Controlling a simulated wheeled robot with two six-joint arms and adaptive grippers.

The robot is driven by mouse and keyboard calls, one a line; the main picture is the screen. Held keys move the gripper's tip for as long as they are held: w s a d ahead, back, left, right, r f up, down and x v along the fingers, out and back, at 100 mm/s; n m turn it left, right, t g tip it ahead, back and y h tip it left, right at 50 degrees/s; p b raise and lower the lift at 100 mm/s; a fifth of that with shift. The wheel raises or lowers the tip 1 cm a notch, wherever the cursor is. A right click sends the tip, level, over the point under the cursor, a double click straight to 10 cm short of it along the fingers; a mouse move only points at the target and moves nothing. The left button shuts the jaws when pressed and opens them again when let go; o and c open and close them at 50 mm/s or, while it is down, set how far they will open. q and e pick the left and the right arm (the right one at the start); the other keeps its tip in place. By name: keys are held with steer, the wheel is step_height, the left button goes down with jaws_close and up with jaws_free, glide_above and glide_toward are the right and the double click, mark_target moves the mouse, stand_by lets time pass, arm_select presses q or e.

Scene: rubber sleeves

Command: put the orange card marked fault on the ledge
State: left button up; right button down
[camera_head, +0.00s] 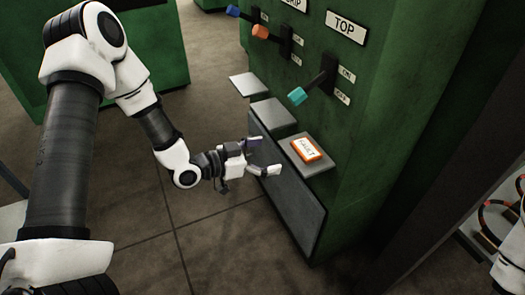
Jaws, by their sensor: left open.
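The orange card marked FAULT (306,149) lies flat on the nearest small grey ledge (320,166), below the TOP switch with the teal handle. My left gripper (264,157) is open and empty, just left of that ledge and apart from the card. Its two fingers point right toward the cabinet. My right gripper is not in view; only part of a white arm shows at the right edge.
The green cabinet (410,100) carries levers with blue, orange and teal (297,96) handles above the ledges. Two more grey ledges (273,117) (248,85) are bare. Cables (487,222) lie on a shelf at right.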

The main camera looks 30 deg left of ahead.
arm_select(q)
steer(key=s+f+n+g+y, duration=0.5)
steer(key=s+f, duration=0.6)
steer(key=f, duration=0.5)
steer(key=s+f+n+g+y, duration=0.1)
steer(key=s+f+g+y, duration=0.1)
steer(key=s, duration=0.6)
steer(key=s+a+f+n+g+y, duration=0.1)
steer(key=s+f+n+g+y, duration=0.1)
steer(key=s+f+g, duration=0.3)
steer(key=s+f+y, duration=0.1)
steer(key=s, duration=0.3)
steer(key=shift+s+a, duration=0.15)
steer(key=shift+a, duration=0.15)
